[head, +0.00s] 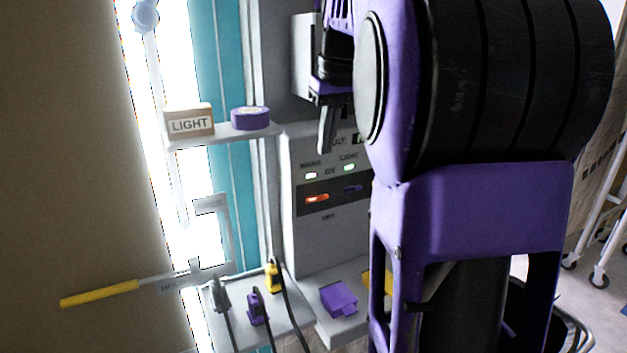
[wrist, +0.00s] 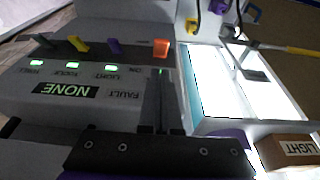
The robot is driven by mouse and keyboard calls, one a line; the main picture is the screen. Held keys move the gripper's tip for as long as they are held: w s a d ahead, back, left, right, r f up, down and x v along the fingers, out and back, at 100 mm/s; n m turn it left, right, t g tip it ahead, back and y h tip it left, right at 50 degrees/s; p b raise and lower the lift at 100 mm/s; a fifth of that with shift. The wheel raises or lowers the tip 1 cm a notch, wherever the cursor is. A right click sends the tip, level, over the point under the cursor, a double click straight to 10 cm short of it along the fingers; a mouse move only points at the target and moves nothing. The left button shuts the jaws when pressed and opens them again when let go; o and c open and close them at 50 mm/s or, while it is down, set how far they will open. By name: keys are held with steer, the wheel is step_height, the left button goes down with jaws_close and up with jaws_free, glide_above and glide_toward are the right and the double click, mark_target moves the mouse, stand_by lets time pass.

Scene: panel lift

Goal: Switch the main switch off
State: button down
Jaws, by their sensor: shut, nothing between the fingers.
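The control panel (head: 325,240) stands left of my arm in the head view. The main switch, taken to be the orange lever (head: 316,198), is at the left of the switch row, under a lit lamp (head: 311,175). In the wrist view the orange lever (wrist: 160,47) is at the right end of the row. I cannot tell whether it is set to ON or OFF. My gripper (head: 326,140) is shut and empty, above the lever and apart from it in the head view. Its narrow fingers (wrist: 162,100) point towards the lever in the wrist view.
Purple (wrist: 114,46), yellow (wrist: 79,44) and black levers (wrist: 42,40) sit beside the orange one. The fault window reads NONE (wrist: 65,89). A shelf holds a LIGHT block (head: 190,123) and a purple roll (head: 250,118). Plugs with cables (head: 257,305) stand below.

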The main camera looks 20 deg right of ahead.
mark_target(317, 198)
steer(key=b+x, duration=0.1)
steer(key=x, duration=0.9)
steer(key=shift+f+b, duration=0.15)
steer(key=shift+b, duration=0.35)
steer(key=shift+s+t, duration=0.25)
steer(key=shift+t, duration=0.05)
steer(key=shift+w, duration=0.1)
